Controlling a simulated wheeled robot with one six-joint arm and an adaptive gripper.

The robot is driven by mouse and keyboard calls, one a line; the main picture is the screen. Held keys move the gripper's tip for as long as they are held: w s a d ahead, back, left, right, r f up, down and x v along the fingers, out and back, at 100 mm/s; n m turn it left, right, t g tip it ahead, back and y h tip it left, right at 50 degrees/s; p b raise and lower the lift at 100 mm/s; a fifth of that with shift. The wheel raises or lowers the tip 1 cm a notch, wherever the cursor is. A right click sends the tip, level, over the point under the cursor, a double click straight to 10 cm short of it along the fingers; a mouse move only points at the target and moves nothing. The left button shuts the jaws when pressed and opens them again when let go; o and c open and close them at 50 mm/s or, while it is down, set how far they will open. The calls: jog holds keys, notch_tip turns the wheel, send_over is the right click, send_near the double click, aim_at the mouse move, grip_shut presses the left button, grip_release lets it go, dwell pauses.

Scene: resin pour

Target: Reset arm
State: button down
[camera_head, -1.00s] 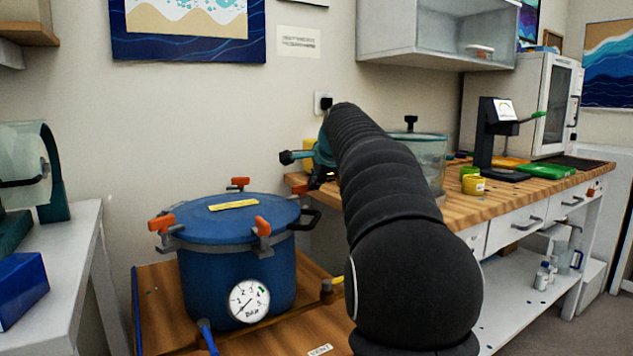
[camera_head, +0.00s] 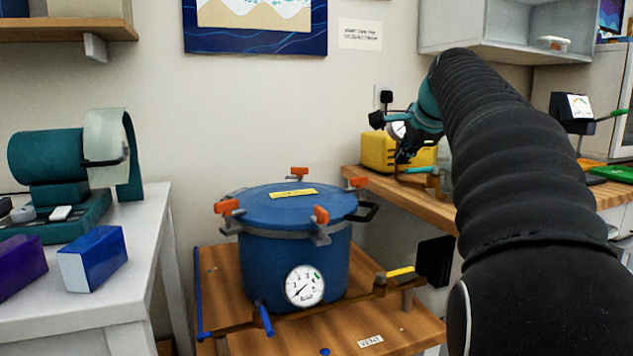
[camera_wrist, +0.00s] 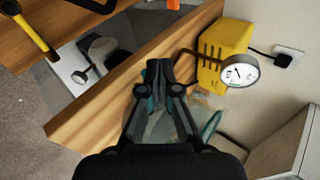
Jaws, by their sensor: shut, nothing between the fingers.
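My gripper (camera_wrist: 159,70) shows in the wrist view with its two dark fingers together and nothing between them. In the head view my arm reaches up on the right, and the gripper (camera_head: 405,152) is small at its far end, in front of the yellow box (camera_head: 380,150). In the wrist view the gripper is over the edge of the wooden bench (camera_wrist: 110,105). The yellow box (camera_wrist: 222,52) and a round gauge (camera_wrist: 240,70) are to its right, apart from the fingers.
A blue pressure pot (camera_head: 262,250) with orange clamps and a gauge stands on a low wooden table (camera_head: 225,315). A white table (camera_head: 140,265) at left bears a teal machine (camera_head: 45,157) and a blue box (camera_head: 92,258). A wall cabinet (camera_head: 465,35) hangs above the bench.

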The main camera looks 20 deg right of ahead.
jog(key=shift+a, duration=0.1)
jog(key=s+a+f+n+g+y, duration=0.1)
jog(key=s+a+f+n+g, duration=0.1)
jog(key=s+a+f+n, duration=1.4)
jog(key=s+a+f, duration=0.2)
jog(key=s+f, duration=0.2)
jog(key=s+a+f+n+g, duration=0.1)
jog(key=s+a+f+n, duration=0.2)
jog(key=s+a+f, duration=0.3)
notch_tip(320, 180, down, 5)
jog(key=shift+s+f+n+g, duration=0.1)
jog(key=shift+s+n+g, duration=0.25)
jog(key=shift+s, duration=0.6)
jog(key=shift+d, duration=0.15)
